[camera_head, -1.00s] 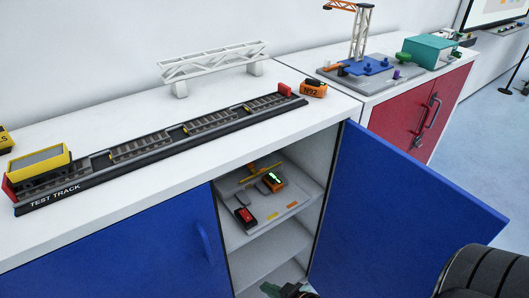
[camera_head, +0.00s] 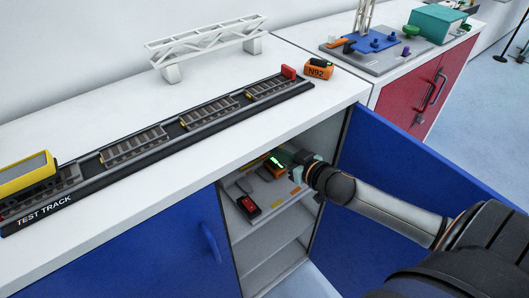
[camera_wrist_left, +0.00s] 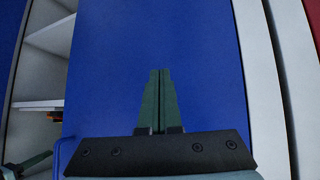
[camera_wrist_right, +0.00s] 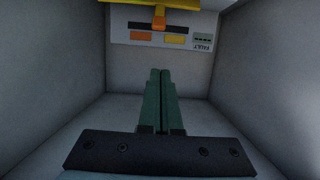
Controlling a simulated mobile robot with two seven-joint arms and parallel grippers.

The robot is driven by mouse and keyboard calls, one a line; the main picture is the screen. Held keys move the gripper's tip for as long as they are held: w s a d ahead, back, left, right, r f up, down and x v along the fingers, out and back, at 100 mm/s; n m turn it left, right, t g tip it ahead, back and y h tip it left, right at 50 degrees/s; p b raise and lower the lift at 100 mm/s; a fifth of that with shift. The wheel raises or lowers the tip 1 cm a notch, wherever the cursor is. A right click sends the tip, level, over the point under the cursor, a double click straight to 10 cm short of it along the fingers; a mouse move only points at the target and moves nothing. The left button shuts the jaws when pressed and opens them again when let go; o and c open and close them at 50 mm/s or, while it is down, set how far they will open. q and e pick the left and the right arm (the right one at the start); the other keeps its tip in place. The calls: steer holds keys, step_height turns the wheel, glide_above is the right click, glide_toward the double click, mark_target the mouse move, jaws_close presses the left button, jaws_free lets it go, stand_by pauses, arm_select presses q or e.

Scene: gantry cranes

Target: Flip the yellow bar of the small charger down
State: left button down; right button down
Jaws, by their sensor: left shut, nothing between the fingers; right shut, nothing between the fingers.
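The small charger (camera_head: 276,167), an orange unit with a lit green display, is on the upper shelf inside the open cabinet. In the right wrist view a yellow bar (camera_wrist_right: 160,4) crosses the top edge, with an orange-yellow stem (camera_wrist_right: 159,20) below it. In the head view the bar is not clear. My right gripper (camera_wrist_right: 160,72) is shut and empty inside the cabinet, pointing towards the panel below the bar, apart from it. In the head view its fingertips are hard to make out beside the charger. My left gripper (camera_wrist_left: 160,72) is shut and empty before a blue door.
A red device (camera_head: 249,205) stands on the same shelf, left of the charger. The open blue door (camera_head: 420,150) stands right of the opening, behind my right forearm. The white countertop (camera_head: 110,215) above carries a test track (camera_head: 150,157). A grey panel (camera_wrist_right: 125,38) marked FAULT faces my right gripper.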

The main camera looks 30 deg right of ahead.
mark_target(259, 158)
arm_select(q)
steer(key=shift+f, duration=0.1)
